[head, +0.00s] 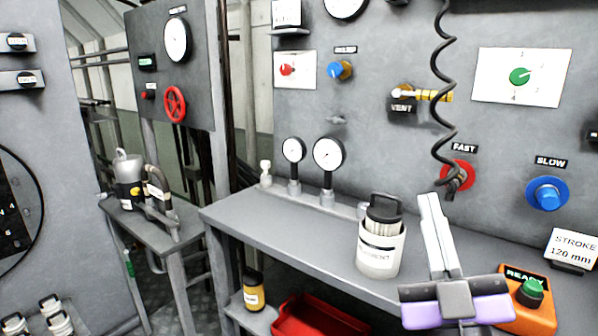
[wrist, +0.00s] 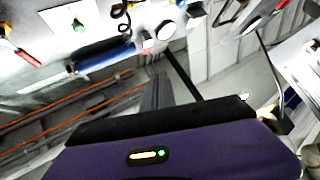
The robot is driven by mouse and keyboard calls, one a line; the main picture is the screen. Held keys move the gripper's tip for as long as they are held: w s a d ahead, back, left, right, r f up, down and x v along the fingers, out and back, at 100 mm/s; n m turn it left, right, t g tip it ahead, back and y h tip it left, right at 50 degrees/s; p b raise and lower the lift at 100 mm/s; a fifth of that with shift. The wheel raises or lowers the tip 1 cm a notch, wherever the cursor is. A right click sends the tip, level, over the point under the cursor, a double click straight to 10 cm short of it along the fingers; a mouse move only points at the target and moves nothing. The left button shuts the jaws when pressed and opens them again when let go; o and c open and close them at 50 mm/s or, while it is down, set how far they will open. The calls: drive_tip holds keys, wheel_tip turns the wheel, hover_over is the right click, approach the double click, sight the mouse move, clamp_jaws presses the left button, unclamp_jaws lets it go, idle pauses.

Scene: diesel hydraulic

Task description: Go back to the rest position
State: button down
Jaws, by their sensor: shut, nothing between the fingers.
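My gripper (head: 430,203) is at the lower right in the head view, above the front part of the grey workbench (head: 290,238). Its purple and black hand is nearest me, and its pale fingers point up and away toward the panel. The fingers are together with nothing between them. In the wrist view the purple hand fills the bottom, and the grey fingers (wrist: 157,92) stick up from behind its black edge. My gripper appears apart from the panel, and nothing hangs from it.
A white canister (head: 380,252) with a dark-handled insert stands left of my gripper. An orange box with a green button (head: 530,291) is close on the right. A coiled black cable (head: 447,80) hangs behind. A red bin (head: 318,318) and yellow jar (head: 253,292) sit lower left.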

drive_tip(key=s+f+g+y, duration=0.25)
drive_tip(key=s+f, duration=0.45)
drive_tip(key=f, duration=0.6)
drive_tip(key=s+d+f+m+g+h, duration=0.2)
drive_tip(key=s+f+m+g, duration=0.15)
drive_tip(key=s+f, duration=0.85)
drive_tip(key=s+d+f+m+g+h, duration=0.15)
drive_tip(key=s+f+g, duration=0.5)
drive_tip(key=s, duration=1.05)
wheel_tip(320, 180, up, 12)
drive_tip(key=w+t+p, duration=0.1)
drive_tip(key=p, duration=1.2)
drive_tip(key=shift+a, duration=0.2)
